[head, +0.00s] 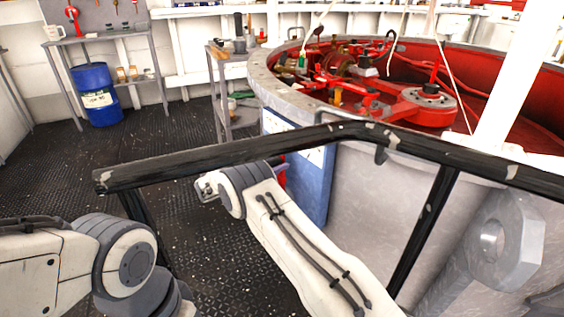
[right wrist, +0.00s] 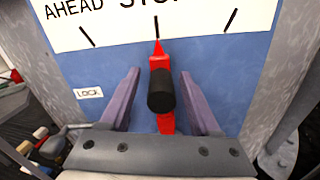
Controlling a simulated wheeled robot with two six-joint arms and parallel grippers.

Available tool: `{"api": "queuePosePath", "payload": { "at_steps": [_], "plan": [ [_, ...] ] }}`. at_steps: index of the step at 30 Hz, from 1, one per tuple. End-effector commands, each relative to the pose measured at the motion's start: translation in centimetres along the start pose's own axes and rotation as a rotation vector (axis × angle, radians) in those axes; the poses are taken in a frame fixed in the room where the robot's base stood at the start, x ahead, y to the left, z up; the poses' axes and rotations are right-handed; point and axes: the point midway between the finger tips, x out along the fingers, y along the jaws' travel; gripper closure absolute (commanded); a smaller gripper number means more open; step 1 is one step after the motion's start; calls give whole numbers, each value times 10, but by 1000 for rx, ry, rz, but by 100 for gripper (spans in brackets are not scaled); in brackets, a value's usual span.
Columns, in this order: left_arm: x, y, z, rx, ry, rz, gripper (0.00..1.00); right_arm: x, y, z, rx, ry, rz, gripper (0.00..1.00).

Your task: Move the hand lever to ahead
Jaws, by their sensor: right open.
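The hand lever (right wrist: 160,90) is red with a black grip. In the right wrist view its red tip points at the middle mark, under the partly cut-off word "STOP" on a white plate (right wrist: 185,22). "AHEAD" is printed on the plate to the left, above a slanted mark. My right gripper (right wrist: 160,73) is open, with one purple-grey finger on each side of the lever and a gap to it on both sides. In the head view the blue panel (head: 313,190) stands behind the black rail, and my right arm hides most of the lever. My left gripper is out of view.
A scratched black rail (head: 240,150) crosses the head view in front of the panel. A large round tub with red machinery (head: 425,105) stands behind. A blue drum (head: 97,95) and benches line the back left. The riveted deck at left is clear.

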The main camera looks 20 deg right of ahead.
Motion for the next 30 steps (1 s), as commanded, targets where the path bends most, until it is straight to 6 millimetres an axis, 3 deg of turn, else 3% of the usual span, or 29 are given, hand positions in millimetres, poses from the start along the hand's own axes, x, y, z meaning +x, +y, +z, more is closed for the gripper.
{"api": "queuePosePath", "payload": {
  "at_steps": [6,14,19,30],
  "plan": [
    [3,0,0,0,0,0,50,18,-1,0,0,0,-1,37],
    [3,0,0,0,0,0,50,20,-2,0,-1,0,-3,37],
    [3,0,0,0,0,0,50,21,-2,0,0,0,-3,98],
    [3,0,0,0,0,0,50,21,-2,1,2,-1,-3,100]
  ]
}}
